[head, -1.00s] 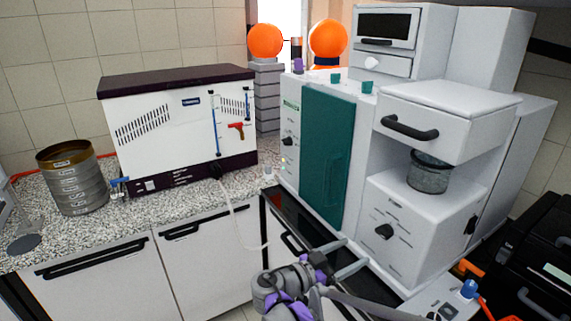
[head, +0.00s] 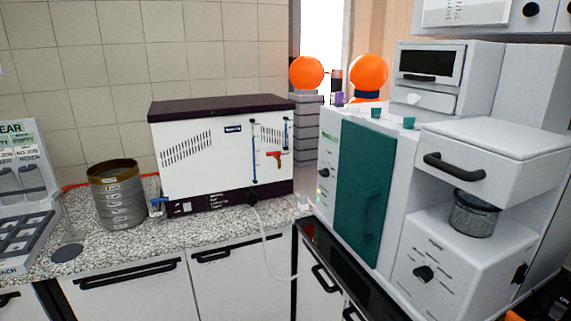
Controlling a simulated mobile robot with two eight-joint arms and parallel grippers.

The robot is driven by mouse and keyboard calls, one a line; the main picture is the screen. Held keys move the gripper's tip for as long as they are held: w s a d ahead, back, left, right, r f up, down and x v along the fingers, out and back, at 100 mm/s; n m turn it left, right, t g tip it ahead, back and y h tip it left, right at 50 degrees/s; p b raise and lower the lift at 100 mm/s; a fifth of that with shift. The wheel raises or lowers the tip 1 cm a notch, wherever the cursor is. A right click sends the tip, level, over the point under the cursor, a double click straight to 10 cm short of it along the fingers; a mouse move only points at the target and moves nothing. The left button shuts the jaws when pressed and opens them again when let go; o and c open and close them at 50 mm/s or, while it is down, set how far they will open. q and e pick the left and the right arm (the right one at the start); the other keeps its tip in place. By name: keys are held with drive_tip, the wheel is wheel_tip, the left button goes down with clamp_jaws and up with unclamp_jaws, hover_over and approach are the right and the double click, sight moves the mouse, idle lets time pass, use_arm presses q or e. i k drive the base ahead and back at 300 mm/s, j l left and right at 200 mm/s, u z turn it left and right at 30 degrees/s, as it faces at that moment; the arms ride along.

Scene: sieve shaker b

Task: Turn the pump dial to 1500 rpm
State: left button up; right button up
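Several black dials show, and their labels are too small to read, so I cannot tell which is the pump dial. One dial (head: 424,274) is on the front of the white unit at lower right. A smaller dial (head: 325,173) is on the white panel left of a teal door. A dark knob (head: 252,197) sits on the dark base strip of the white box with the dark lid (head: 220,105), near a pale hose (head: 266,245). Neither of my grippers is in view.
A stack of sieves (head: 118,198) stands on the speckled counter (head: 100,255). A rack (head: 25,215) is at the far left. A metal pot (head: 473,215) sits under the white drawer unit at right. Orange spheres (head: 306,72) stand behind.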

sight(425, 274)
drive_tip(key=k+z, duration=0.15)
drive_tip(key=z, duration=1.1)
